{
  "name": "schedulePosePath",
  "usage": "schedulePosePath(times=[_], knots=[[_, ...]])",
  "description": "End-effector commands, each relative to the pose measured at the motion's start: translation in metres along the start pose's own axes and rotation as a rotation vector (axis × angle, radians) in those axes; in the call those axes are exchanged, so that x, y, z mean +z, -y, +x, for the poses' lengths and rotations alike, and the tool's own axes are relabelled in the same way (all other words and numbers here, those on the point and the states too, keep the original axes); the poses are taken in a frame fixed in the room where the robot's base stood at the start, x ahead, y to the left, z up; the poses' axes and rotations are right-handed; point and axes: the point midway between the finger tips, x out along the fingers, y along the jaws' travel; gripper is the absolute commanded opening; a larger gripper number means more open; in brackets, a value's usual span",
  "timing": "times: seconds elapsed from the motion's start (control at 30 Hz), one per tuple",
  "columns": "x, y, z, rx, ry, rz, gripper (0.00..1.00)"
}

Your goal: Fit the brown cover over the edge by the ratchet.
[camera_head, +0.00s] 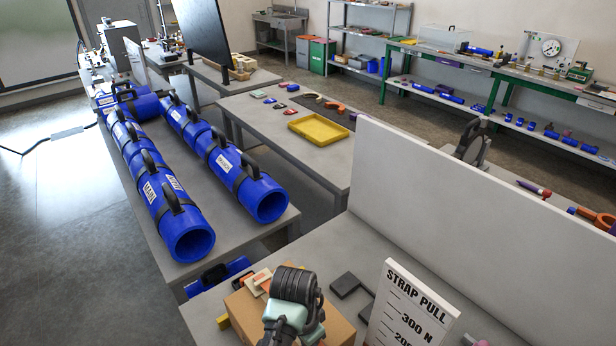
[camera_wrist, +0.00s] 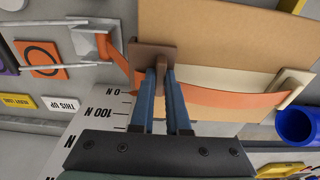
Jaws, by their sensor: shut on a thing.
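In the wrist view, the brown cover (camera_wrist: 152,52) is between the two blue-grey fingers of my gripper (camera_wrist: 160,78), which is shut on it. The cover lies at the left edge of the cardboard box (camera_wrist: 230,25), over the line of the orange strap (camera_wrist: 220,100). I cannot tell whether it is seated on the edge or just above it. The grey metal ratchet (camera_wrist: 88,40) is left of the cover, with orange strap beside it. A cream cover (camera_wrist: 295,88) sits at the box's other edge. In the head view my arm hides the gripper, and the box (camera_head: 342,326) shows behind it.
The white strap pull board (camera_head: 412,310) stands right of my arm; its scale also shows in the wrist view (camera_wrist: 105,115). Dark blocks (camera_head: 345,285) lie behind it. A tall white panel (camera_head: 480,200) bounds the bench at the right. A blue cylinder (camera_wrist: 297,127) is near the cream cover.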

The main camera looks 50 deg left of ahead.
Motion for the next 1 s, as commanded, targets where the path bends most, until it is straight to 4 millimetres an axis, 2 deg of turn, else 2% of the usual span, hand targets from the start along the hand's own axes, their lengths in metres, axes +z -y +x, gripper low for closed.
schedulePosePath(times=[0.17,0.2,0.37,0.7,1.0], knots=[[0.000,0.000,0.000,0.000,0.000,0.000,0.00],[0.000,0.000,0.000,0.000,0.000,0.000,0.21],[0.000,0.000,0.000,0.000,0.000,0.000,0.49],[0.000,0.000,-0.001,0.000,0.000,0.000,0.49],[-0.002,-0.001,-0.015,0.001,0.000,0.001,0.49]])
